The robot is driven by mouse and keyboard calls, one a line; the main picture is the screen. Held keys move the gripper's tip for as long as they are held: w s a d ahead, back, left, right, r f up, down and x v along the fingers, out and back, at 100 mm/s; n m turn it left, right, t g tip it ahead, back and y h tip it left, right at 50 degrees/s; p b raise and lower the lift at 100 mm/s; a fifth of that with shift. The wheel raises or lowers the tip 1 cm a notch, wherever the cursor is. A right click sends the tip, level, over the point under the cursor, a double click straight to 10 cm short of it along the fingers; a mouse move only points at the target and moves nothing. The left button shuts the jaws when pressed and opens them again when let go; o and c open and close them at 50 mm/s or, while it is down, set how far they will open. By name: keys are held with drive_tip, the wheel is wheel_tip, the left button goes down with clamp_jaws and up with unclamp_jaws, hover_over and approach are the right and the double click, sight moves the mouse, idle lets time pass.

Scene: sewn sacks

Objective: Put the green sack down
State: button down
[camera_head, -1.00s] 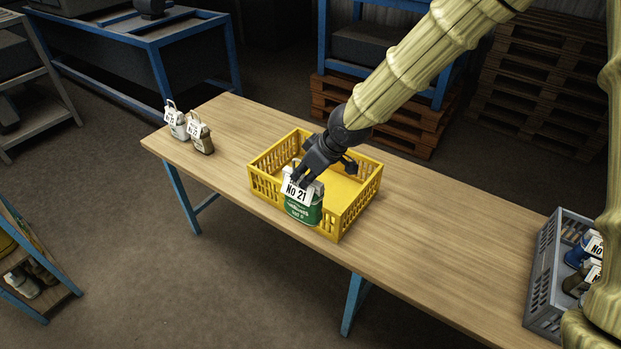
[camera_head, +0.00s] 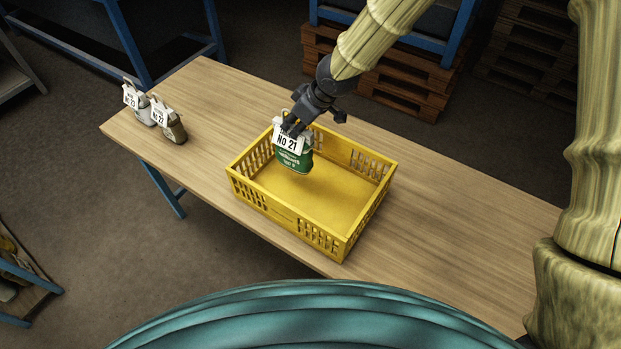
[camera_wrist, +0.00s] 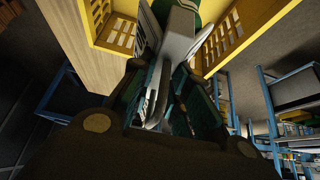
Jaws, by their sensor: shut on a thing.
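The green sack (camera_head: 293,161) with a white "No 21" tag hangs upright from my gripper (camera_head: 293,128). My gripper is shut on the top of the sack. The sack is over the back left part of the yellow crate (camera_head: 290,231), and the crate's floor shows bare around it. I cannot tell whether the sack's base touches the floor. In the wrist view the gripper's fingers (camera_wrist: 172,95) close on a pale strap (camera_wrist: 165,70), with a bit of green sack (camera_wrist: 212,8) beyond.
The crate stands on a wooden table (camera_head: 450,215). A white sack (camera_head: 139,103) and a brown sack (camera_head: 168,120) stand at the table's left end. The table is clear to the right of the crate. Wooden pallets (camera_head: 390,85) stand on the floor behind.

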sight(312, 135)
drive_tip(key=shift+a+f, duration=0.1)
drive_tip(key=shift+f, duration=0.6)
drive_tip(key=shift+f+p, duration=1)
drive_tip(key=shift+f, duration=1.5)
drive_tip(key=shift+f+p, duration=0.55)
drive_tip(key=shift+f, duration=1.3)
drive_tip(key=c, duration=1.4)
unclamp_jaws()
drive_tip(key=shift+o, duration=0.2)
drive_tip(key=shift+b+v, duration=1.5)
drive_tip(key=shift+v, duration=4.65)
drive_tip(key=shift+w, duration=0.1)
